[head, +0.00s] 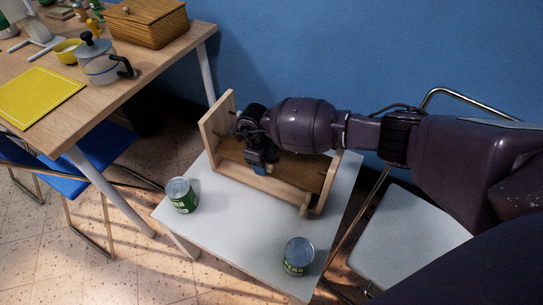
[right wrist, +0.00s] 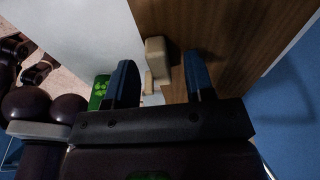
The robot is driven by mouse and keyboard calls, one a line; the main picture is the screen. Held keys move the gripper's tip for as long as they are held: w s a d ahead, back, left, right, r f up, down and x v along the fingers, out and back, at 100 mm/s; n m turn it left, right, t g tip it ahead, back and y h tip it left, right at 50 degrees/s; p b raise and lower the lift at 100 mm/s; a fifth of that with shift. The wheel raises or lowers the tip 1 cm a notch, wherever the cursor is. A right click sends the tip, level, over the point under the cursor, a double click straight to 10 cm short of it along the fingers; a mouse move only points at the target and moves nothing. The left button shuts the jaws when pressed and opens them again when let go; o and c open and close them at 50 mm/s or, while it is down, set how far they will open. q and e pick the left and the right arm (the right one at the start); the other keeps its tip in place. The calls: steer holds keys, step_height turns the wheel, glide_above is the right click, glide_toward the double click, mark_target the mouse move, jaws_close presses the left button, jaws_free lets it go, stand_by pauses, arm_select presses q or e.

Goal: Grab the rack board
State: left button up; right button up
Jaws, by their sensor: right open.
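A small wooden rack stands on the white table in the head view. Its dark brown board (head: 285,174) lies between a light left side panel (head: 213,123) and a right side panel (head: 328,183), with a light front rail (head: 266,190). My right gripper (head: 262,168) is over the left part of the rack, and my wrist hides part of the board. In the right wrist view my right gripper (right wrist: 158,80) is open, with a light wooden piece (right wrist: 156,52) showing between its fingers. A brown wooden surface (right wrist: 235,40) lies beyond; contact is unclear. My left gripper is out of view.
Two green cans, one left (head: 181,195) and one in front (head: 298,257), stand on the white table (head: 228,230). A blue wall (head: 330,50) is behind.

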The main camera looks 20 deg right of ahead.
steer(key=shift+f, duration=0.35)
steer(key=shift+r, duration=0.2)
jaws_close()
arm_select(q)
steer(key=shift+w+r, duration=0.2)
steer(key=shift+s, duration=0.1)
